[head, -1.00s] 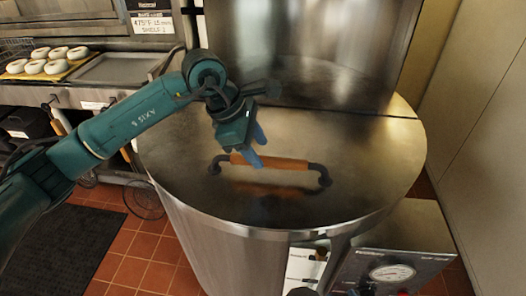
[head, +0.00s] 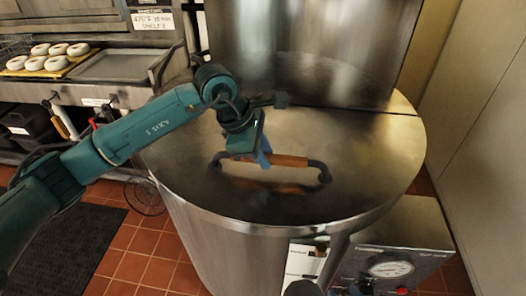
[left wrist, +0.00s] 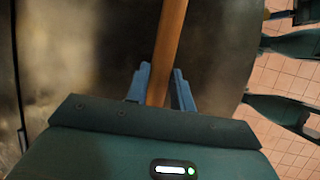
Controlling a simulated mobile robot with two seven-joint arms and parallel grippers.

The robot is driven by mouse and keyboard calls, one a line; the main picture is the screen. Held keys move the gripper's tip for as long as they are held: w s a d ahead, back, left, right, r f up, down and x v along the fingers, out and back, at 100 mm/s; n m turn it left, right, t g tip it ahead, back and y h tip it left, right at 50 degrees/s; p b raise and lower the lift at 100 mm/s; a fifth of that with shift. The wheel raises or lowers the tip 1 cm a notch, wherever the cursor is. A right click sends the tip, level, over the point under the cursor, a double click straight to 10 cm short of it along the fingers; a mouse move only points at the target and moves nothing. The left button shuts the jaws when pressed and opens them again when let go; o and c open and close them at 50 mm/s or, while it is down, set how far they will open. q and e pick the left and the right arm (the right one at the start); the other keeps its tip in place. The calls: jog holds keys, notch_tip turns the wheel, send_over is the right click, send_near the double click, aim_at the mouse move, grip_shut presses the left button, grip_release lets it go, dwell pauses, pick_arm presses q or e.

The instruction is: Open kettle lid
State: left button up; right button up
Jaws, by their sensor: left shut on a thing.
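The kettle (head: 225,235) is a large steel drum with a flat round lid (head: 370,160) lying level on top. The lid's handle (head: 290,161) is an orange-brown wooden bar on dark end brackets near the front of the lid. My left gripper (head: 264,158) is above the lid with its blue fingers at the left part of the bar. In the left wrist view the wooden handle (left wrist: 168,45) runs between the two blue fingers of the left gripper (left wrist: 160,88), which is shut on it. The fingertips are partly hidden. My right gripper does not show.
A steel panel (head: 315,50) stands upright behind the lid. A control box with a gauge (head: 391,269) sits at the kettle's front right. Bagels on a tray (head: 40,66) are at the far left. A pale wall (head: 480,130) is close on the right.

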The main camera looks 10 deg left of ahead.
pick_arm(q)
grip_shut()
